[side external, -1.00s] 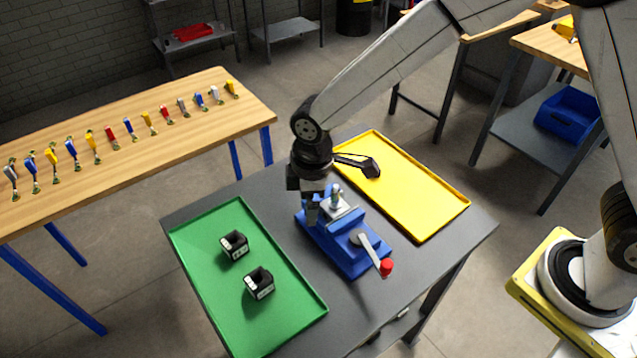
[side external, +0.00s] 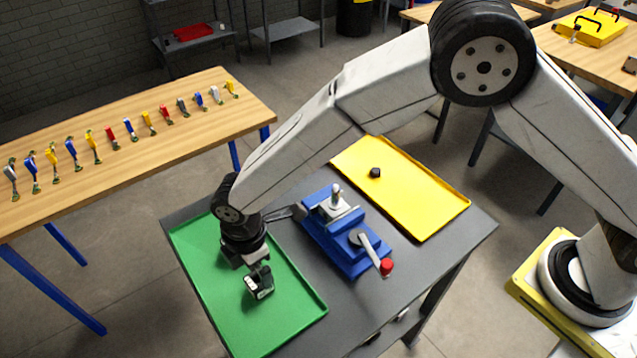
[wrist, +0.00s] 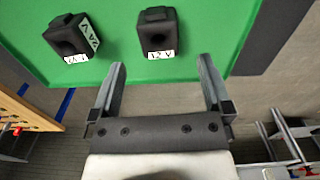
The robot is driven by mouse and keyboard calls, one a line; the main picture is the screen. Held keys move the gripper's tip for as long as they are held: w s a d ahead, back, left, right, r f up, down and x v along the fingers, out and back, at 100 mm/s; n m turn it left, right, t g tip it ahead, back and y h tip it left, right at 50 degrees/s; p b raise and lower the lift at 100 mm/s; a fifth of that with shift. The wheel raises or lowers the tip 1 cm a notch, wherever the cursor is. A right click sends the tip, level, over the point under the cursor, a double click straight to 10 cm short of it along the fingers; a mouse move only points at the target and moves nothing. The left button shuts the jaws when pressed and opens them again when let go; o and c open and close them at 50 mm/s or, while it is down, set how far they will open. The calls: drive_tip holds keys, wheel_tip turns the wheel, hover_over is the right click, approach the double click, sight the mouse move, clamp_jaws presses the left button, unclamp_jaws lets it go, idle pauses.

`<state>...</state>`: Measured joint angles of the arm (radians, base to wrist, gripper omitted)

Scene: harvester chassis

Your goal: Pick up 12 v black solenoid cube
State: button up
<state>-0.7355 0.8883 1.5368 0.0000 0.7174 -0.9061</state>
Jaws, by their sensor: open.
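The 12 V black solenoid cube (wrist: 157,32) stands on the green tray in the wrist view, its white "12 V" label facing my gripper. A second black cube (wrist: 74,36), labelled 24 V, stands to its left. My gripper (wrist: 162,64) is open and empty, its fingers apart and pointing toward the 12 V cube, which lies beyond the tips. In the side view my gripper (side external: 258,266) hangs over the green tray (side external: 305,305). One black cube (side external: 259,286) shows just under it. The other cube is hidden by my gripper, and I cannot tell which is which there.
A blue vise (side external: 345,240) with a red-tipped handle stands right of the green tray. Behind it lies a yellow tray (side external: 420,195) with a small round black part (side external: 375,172). A wooden bench (side external: 130,140) with several coloured parts stands at the left.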

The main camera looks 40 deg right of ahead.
drive_tip(key=shift+f, duration=0.4)
drive_tip(key=shift+f, duration=0.1)
drive_tip(key=shift+d+f, duration=0.2)
drive_tip(key=shift+f, duration=2.3)
clamp_jaws()
